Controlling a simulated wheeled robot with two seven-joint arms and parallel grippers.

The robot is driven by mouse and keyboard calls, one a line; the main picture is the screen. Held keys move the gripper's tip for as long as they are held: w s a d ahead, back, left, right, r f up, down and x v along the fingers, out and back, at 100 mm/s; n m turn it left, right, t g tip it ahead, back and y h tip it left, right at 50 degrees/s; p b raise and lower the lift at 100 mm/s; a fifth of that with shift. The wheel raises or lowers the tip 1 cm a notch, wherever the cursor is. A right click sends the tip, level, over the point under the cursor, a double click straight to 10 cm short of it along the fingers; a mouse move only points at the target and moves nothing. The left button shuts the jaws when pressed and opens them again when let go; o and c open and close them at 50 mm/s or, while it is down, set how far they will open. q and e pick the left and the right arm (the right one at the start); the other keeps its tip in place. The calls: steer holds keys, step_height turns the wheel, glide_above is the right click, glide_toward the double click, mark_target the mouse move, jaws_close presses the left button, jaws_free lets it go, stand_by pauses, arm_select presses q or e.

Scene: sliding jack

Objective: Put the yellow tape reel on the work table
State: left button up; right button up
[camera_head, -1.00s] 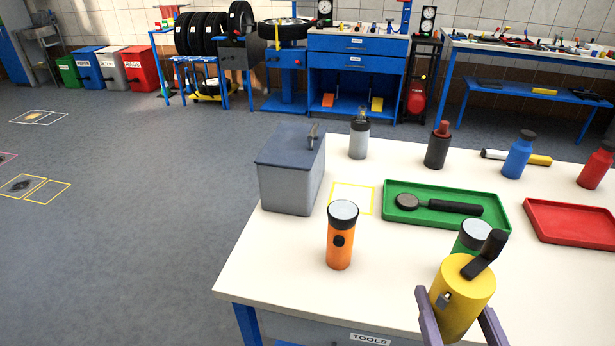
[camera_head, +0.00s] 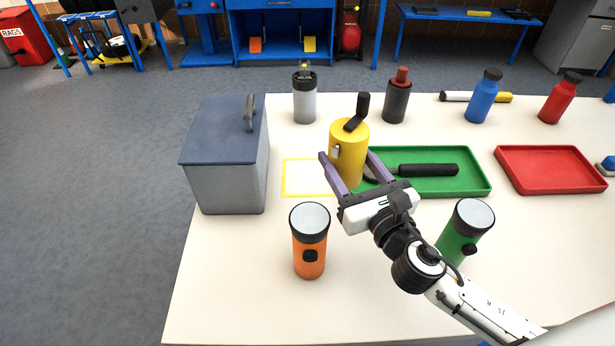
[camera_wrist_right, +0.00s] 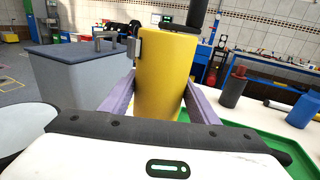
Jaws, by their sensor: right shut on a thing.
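The yellow tape reel (camera_head: 347,155) is a yellow cylinder with a black lever on top and a small metal clip. My right gripper (camera_head: 347,172) is shut on it, with the purple fingers on either side. The reel is upright in the head view, beside the yellow-outlined square (camera_head: 300,178) and over the left end of the green tray. It also fills the middle of the right wrist view (camera_wrist_right: 163,80). I cannot tell its height above the white work table (camera_head: 235,285). My left gripper is not in view.
A grey box with a blue lid (camera_head: 228,180) stands left of the outlined square. An orange flashlight (camera_head: 310,245) and a green one (camera_head: 462,235) stand in front. The green tray (camera_head: 480,185) holds a black-handled tool. A grey bottle (camera_head: 305,100) and dark bottle (camera_head: 396,100) stand behind.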

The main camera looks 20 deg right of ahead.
steer(key=w+a+f+n+y+p, duration=0.2)
steer(key=w+a+n+y, duration=0.15)
steer(key=w, duration=0.95)
steer(key=shift+m+g+y, duration=0.25)
steer(key=shift+g+y, duration=0.15)
steer(key=shift+y, duration=0.15)
step_height(320, 180, down, 7)
steer(key=b, duration=0.6)
steer(key=shift+w+r, duration=0.15)
steer(key=shift+r, duration=0.05)
step_height(320, 180, down, 3)
steer(key=b, duration=0.3)
steer(key=shift+d+f, duration=0.1)
steer(key=shift+f, duration=0.15)
steer(key=shift+r, duration=0.15)
steer(key=shift+f, duration=0.2)
steer(key=o, duration=1.3)
